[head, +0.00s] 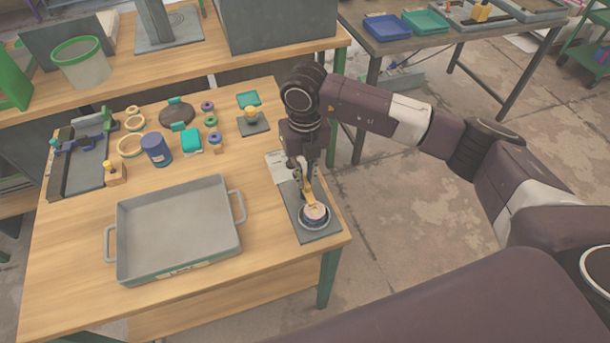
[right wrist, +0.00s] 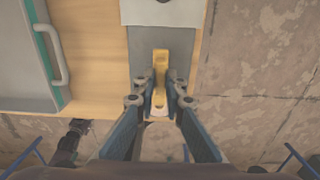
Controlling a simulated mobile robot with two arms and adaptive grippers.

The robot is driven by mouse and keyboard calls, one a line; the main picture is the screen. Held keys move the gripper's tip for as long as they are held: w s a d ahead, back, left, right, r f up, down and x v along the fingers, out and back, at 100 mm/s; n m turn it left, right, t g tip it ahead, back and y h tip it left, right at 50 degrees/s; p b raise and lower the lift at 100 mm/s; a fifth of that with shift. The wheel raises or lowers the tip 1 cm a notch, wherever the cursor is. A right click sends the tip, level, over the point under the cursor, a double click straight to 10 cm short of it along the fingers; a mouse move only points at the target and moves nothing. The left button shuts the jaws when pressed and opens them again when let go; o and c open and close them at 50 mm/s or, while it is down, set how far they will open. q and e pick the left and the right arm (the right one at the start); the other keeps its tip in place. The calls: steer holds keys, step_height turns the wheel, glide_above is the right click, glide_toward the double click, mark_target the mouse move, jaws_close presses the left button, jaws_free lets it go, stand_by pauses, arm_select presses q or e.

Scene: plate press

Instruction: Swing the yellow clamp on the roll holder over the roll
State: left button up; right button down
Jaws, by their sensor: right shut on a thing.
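The roll holder (head: 325,233) is a dark grey plate near the table's front right corner, and it also shows in the right wrist view (right wrist: 143,45). A pale roll (head: 315,214) sits in a round seat on it. The yellow clamp (head: 310,195) stands at the roll's far side, its near end at the roll's edge; I cannot tell how far it lies over the roll. My right gripper (head: 308,184) points down and is shut on the clamp, which shows between its fingers in the right wrist view (right wrist: 160,68). My left gripper is not in view.
A big grey tray (head: 125,262) with handles stands left of the holder. A white sheet (head: 276,165) lies behind the holder.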

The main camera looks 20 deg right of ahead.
steer(key=shift+w+r, duration=0.1)
steer(key=c, duration=2)
jaws_free()
step_height(320, 180, up, 12)
steer(key=shift+f, duration=0.1)
